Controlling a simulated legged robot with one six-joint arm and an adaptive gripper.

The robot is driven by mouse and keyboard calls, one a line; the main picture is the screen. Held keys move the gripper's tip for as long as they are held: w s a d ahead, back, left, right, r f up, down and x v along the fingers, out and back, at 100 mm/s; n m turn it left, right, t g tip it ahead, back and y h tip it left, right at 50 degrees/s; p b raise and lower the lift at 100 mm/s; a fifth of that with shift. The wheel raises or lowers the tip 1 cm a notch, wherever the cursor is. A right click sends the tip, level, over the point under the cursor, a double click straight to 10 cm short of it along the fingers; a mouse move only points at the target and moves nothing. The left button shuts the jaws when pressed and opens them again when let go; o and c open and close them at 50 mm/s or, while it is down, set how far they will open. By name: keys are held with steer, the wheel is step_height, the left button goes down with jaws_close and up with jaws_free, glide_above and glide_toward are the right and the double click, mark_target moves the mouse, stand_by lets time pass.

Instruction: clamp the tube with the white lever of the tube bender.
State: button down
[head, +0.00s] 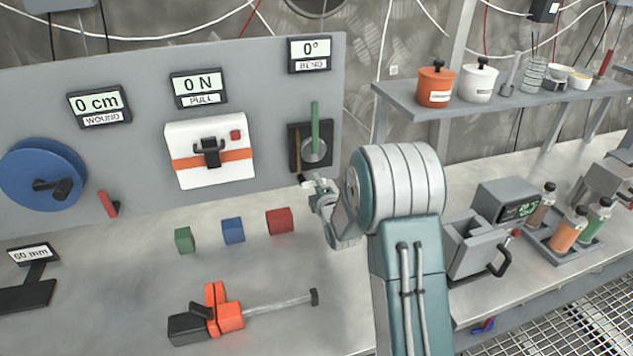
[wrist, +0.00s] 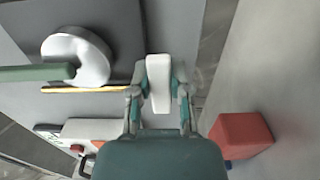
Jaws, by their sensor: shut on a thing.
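The tube bender (head: 311,157) is on the grey panel, with a dark plate, a silver disc (head: 314,150) and a green handle (head: 315,122) pointing up. A thin yellow-orange strip (head: 298,151), probably the tube, runs along the disc's left side; it also shows in the wrist view (wrist: 85,89). My gripper (head: 319,185) is just below the bender. In the wrist view, its fingers (wrist: 159,95) are shut on the white lever (wrist: 158,72), one on each side. The lever lies beside the dark plate, apart from the strip. Its mounting is hidden.
Red (head: 279,221), blue (head: 233,231) and green (head: 184,240) blocks sit on the bench below the panel. An orange tool (head: 222,311) with a metal rod lies nearer. A white box (head: 210,154) and blue wheel (head: 42,173) are left on the panel. The bender display (head: 310,52) reads 0°.

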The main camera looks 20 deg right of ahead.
steer(key=shift+f, duration=0.3)
steer(key=c, duration=0.6)
jaws_free()
steer(key=shift+o, duration=0.2)
steer(key=shift+r, duration=0.1)
steer(key=s, duration=1.2)
steer(key=shift+w, duration=0.1)
